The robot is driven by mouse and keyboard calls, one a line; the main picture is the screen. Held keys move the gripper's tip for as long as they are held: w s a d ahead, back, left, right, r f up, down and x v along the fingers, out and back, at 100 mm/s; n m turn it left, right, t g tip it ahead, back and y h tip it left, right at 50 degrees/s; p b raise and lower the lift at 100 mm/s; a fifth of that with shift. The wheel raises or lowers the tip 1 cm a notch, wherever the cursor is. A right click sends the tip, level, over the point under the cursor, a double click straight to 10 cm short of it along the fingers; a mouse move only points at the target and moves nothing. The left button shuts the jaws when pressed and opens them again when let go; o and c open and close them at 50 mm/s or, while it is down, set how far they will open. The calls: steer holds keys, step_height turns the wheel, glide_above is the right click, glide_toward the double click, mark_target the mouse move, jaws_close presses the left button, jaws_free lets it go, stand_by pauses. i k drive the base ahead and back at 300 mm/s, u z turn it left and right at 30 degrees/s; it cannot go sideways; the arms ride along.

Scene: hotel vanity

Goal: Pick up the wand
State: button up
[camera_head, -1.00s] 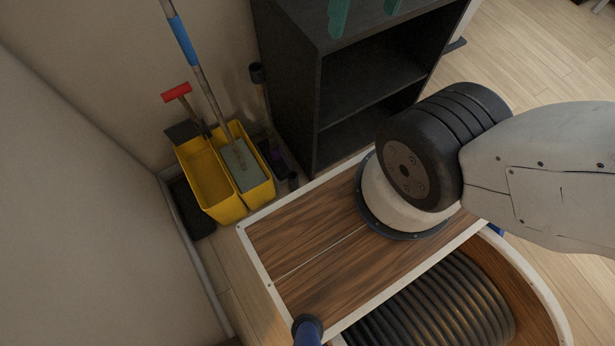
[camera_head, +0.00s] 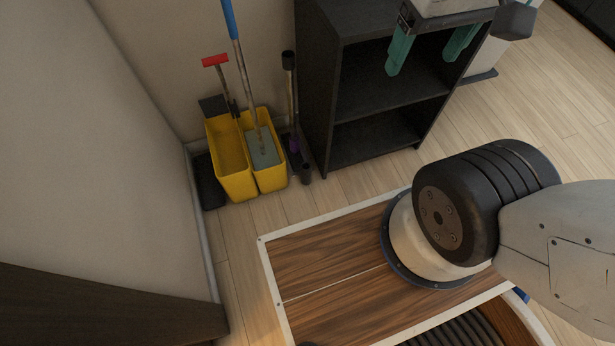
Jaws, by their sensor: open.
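My gripper (camera_head: 422,64) shows at the top right, in front of the black shelf unit. Its two teal fingers are spread apart, with nothing between them. I cannot tell for sure which object is the wand. A slim upright stick with a black top (camera_head: 289,62) stands between the yellow bucket and the shelf, its lower end near a dark base on the floor. A long blue-handled pole (camera_head: 243,75) leans out of the yellow bucket (camera_head: 233,165); its top is cut off by the picture edge. My gripper is right of both and touches neither.
The black shelf unit (camera_head: 330,100) stands by the wall, its visible compartments empty. A red-handled tool (camera_head: 216,62) stands at the bucket. A dark brown surface (camera_head: 110,305) fills the lower left corner. Light wooden floor (camera_head: 360,182) is clear in front of the shelf.

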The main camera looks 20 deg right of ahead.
mark_target(287, 56)
steer(key=k, duration=0.45)
steer(key=z, duration=0.3)
steer(key=i, duration=0.8)
steer(key=u, duration=1.05)
steer(key=i, duration=0.35)
steer(key=u, duration=0.3)
